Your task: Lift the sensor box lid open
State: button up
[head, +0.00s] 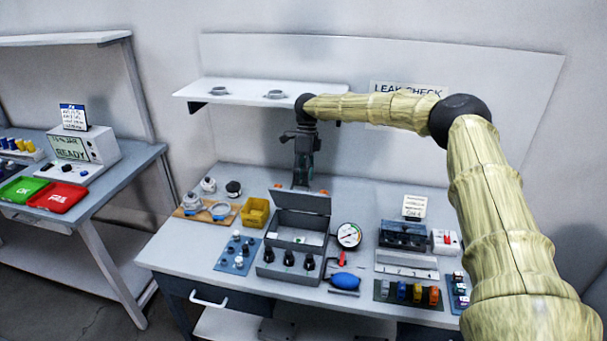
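The sensor box (286,236) is a grey box in the middle of the bench. Its lid (301,200) stands raised at the back of the box, and the inside shows with small light and green parts. My gripper (302,180) points down just behind the upper edge of the lid. Its fingertips are small, dark and partly hidden by the lid, so I cannot tell whether they are open or touching it. Small orange spots show on both sides of the fingers.
Near the box are a yellow bin (255,212), a blue pad with small parts (238,252), a round gauge (349,235) and a blue bulb (344,281). A shelf (262,91) hangs behind. A row of coloured blocks (408,293) sits at the right.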

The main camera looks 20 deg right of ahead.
jog(key=shift+d+f, duration=0.15)
jog(key=shift+f, duration=0.1)
jog(key=v, duration=1.2)
jog(key=shift+r, duration=0.3)
